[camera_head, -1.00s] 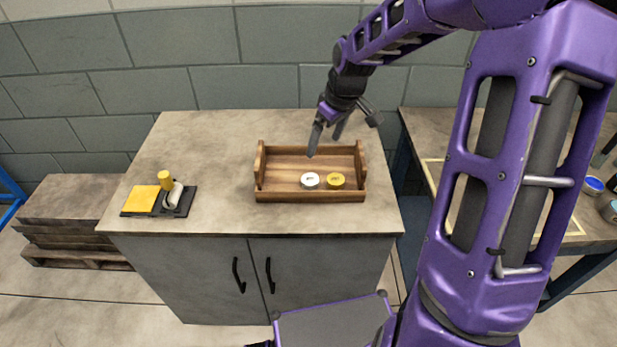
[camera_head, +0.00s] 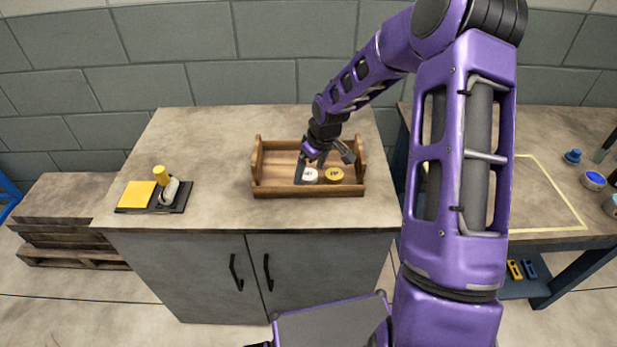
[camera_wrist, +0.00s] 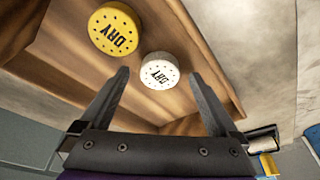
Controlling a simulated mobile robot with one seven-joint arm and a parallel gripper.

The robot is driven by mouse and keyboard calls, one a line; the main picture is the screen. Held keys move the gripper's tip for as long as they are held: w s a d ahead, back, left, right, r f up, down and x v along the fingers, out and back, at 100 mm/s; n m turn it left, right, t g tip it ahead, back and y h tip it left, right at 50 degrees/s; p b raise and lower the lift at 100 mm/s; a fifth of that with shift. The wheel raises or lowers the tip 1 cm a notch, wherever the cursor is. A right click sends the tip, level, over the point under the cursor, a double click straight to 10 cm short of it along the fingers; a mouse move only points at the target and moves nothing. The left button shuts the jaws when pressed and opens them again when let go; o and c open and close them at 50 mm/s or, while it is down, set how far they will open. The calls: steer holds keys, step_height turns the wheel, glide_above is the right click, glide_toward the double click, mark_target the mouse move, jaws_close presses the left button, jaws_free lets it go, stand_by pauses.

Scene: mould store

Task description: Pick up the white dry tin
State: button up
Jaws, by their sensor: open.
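The white tin (camera_head: 309,175) lies in a wooden tray (camera_head: 290,190) on the cabinet top. In the wrist view the white tin (camera_wrist: 160,71) shows the word DRY and small holes in its lid. A yellow tin (camera_head: 334,175) lies just to its right in the head view; in the wrist view the yellow tin (camera_wrist: 114,28) also reads DRY. My gripper (camera_head: 310,178) is open and low over the tray at the white tin. In the wrist view my gripper's fingers (camera_wrist: 160,85) point toward the white tin, which shows between and beyond their tips, with nothing held.
The tray has raised end walls and low long sides. A black plate with a yellow pad (camera_head: 138,195) and a small yellow cylinder lies left on the cabinet top (camera_head: 220,140). A side table (camera_head: 540,190) with blue-lidded jars (camera_head: 593,180) stands right. The cabinet top between is clear.

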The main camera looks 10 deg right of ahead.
steer(key=shift+w+f, duration=0.1)
steer(key=shift+f, duration=0.2)
steer(key=c, duration=1.4)
